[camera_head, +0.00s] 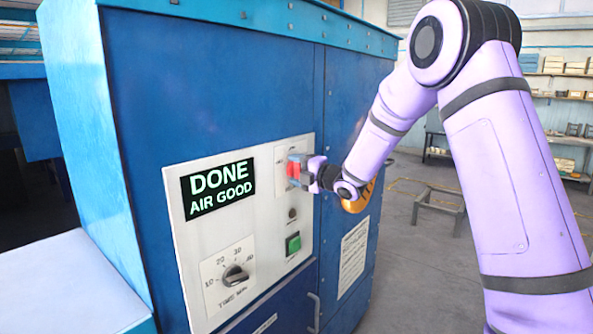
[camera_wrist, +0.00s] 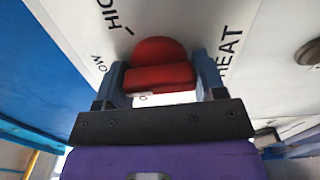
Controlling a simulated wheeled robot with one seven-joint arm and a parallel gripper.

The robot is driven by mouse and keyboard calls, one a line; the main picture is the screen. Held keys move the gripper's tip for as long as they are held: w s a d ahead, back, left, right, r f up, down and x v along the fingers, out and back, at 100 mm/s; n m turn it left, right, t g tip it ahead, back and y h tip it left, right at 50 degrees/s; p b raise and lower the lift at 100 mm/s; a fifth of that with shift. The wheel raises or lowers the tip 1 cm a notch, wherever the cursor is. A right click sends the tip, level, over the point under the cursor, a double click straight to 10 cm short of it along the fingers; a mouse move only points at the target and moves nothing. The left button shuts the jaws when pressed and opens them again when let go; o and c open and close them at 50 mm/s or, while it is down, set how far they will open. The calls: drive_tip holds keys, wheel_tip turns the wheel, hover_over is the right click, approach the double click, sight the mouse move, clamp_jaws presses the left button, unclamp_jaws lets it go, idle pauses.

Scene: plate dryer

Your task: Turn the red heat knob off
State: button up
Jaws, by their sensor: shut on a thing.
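The red heat knob (camera_head: 293,170) is on the white control panel (camera_head: 215,228) of the blue dryer. My gripper (camera_head: 300,170) reaches it from the right in the head view and partly covers it. In the wrist view the red knob (camera_wrist: 160,72) sits between the two fingers of my gripper (camera_wrist: 160,82), which are shut on it. The panel lettering "HEAT", "HI" and part of "LOW" shows around the knob. The knob's pointer position cannot be told clearly. A display (camera_head: 218,190) on the panel reads "DONE AIR GOOD".
Below the display is a black time dial (camera_head: 235,274) marked in minutes. A green button (camera_head: 293,243) and a small dark round fitting (camera_head: 292,213) are below the knob. A low metal frame (camera_head: 438,207) stands on the open floor at right.

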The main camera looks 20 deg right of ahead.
drive_tip(key=n, duration=0.5)
drive_tip(key=shift+f+n, duration=0.2)
drive_tip(key=shift+n, duration=0.1)
drive_tip(key=n, duration=0.5)
drive_tip(key=shift+d+f, duration=0.1)
drive_tip(key=shift+n, duration=0.4)
drive_tip(key=o, duration=0.9)
drive_tip(key=shift+d, duration=0.1)
drive_tip(key=v, duration=1)
drive_tip(key=shift+s+d, duration=0.15)
drive_tip(key=shift+s, duration=0.1)
